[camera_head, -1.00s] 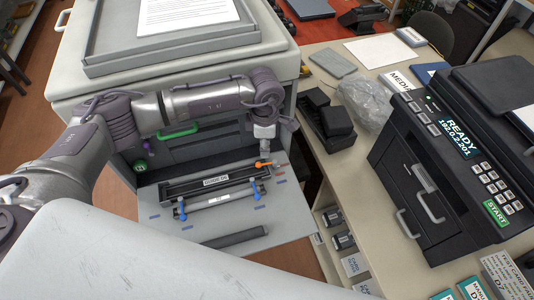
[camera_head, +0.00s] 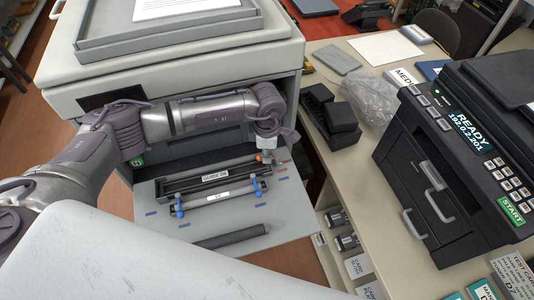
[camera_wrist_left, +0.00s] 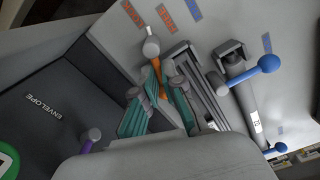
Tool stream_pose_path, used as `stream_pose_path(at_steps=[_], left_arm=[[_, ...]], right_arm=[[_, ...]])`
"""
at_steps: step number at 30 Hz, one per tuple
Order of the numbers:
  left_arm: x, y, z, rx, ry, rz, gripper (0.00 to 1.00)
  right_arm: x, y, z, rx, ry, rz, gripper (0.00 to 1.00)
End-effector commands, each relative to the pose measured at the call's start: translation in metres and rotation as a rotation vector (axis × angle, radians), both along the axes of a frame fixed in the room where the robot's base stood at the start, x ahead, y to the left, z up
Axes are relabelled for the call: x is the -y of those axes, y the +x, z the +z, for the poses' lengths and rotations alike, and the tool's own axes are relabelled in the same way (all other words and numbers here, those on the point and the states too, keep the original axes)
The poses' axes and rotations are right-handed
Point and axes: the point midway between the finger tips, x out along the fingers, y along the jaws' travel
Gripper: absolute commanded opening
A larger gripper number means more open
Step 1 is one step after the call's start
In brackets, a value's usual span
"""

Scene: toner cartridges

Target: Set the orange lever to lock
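The orange lever (camera_wrist_left: 157,72), with a pale round knob, shows in the left wrist view near the drawer's label marks. In the head view only a bit of orange (camera_head: 259,157) shows beside my left gripper (camera_head: 267,157). In the wrist view my left gripper (camera_wrist_left: 154,88) has its two teal-padded fingers apart, one on each side of the lever's line. I cannot tell whether either finger touches the lever. My right gripper is not in view.
A dark roller (camera_head: 230,238) lies on the pulled-out panel. A printer body (camera_head: 180,60) rises behind; a black device (camera_head: 450,160) stands right.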

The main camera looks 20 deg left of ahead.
Motion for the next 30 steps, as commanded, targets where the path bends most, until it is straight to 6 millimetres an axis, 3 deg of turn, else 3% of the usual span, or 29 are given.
stream_pose_path(at_steps=[8, 18, 28, 30], left_arm=[[0.001, -0.001, -0.002, 0.0, -0.001, 0.035, 0.0], [0.004, -0.008, -0.001, 0.002, -0.002, 0.322, 0.0], [0.004, -0.008, 0.001, 0.0, -0.001, 0.341, 0.0], [0.004, -0.008, 0.001, 0.0, -0.001, 0.341, 0.19]], right_arm=[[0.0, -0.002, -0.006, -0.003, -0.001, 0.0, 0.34], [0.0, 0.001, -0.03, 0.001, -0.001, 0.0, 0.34], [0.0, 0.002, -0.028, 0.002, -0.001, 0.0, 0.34], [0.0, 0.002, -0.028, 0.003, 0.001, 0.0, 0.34]])
